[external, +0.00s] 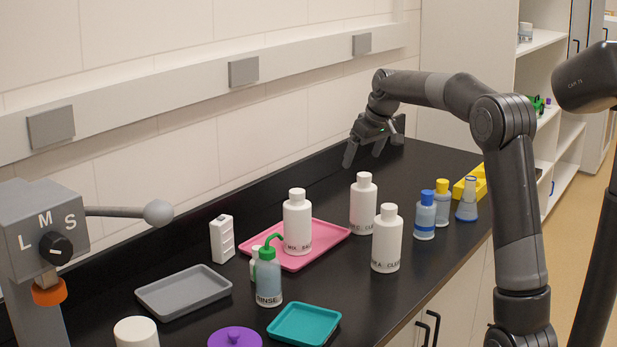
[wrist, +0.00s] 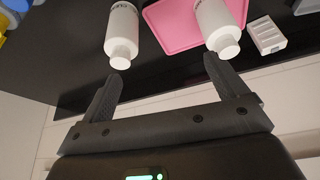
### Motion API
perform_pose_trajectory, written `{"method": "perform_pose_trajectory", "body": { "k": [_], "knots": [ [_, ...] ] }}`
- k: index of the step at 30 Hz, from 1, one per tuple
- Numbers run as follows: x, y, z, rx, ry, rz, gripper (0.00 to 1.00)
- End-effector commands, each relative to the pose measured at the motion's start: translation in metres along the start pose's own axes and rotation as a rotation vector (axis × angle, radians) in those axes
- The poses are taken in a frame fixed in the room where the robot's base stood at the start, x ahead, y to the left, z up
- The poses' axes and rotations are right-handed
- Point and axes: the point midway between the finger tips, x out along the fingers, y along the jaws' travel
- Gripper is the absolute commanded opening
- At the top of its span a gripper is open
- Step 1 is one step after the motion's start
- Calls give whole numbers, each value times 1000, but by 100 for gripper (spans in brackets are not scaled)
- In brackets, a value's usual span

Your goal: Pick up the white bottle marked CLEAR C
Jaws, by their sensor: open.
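Three white capped bottles stand upright on the black counter and the pink tray in the external view. The far one (external: 363,206) has a small partly turned label that seems to read CLEAR C; it appears to be the left bottle (wrist: 122,35) in the wrist view. The front one (external: 387,240) seems marked CLEAR A. The third (external: 297,224), on the pink tray, seems marked MIX; it appears at right in the wrist view (wrist: 218,28). My gripper (external: 365,154) is open and empty, above the counter behind the bottles, its fingers (wrist: 162,72) apart from them.
The pink tray (external: 332,233) lies left of the far bottle. Blue-capped (external: 425,216) and yellow-capped (external: 442,203) bottles stand at right. A green-topped rinse bottle (external: 268,284), white box (external: 222,239), grey tray (external: 184,292) and teal tray (external: 304,324) are at front left. The wall runs behind.

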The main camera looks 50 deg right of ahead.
Motion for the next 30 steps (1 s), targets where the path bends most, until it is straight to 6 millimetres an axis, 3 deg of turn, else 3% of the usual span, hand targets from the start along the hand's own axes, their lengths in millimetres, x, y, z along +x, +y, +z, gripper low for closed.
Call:
{"method": "perform_pose_trajectory", "body": {
  "k": [1, 3, 9, 14, 22, 30],
  "knots": [
    [13, 22, -6, 12, -5, -1, 91],
    [25, 45, -12, 22, -5, -1, 91],
    [47, 87, -19, 38, -4, -3, 91],
    [56, 94, -20, 40, -4, -4, 91],
    [96, 93, -20, 39, -6, -5, 91],
    [119, 92, -22, 40, -5, -5, 91]
  ]
}}
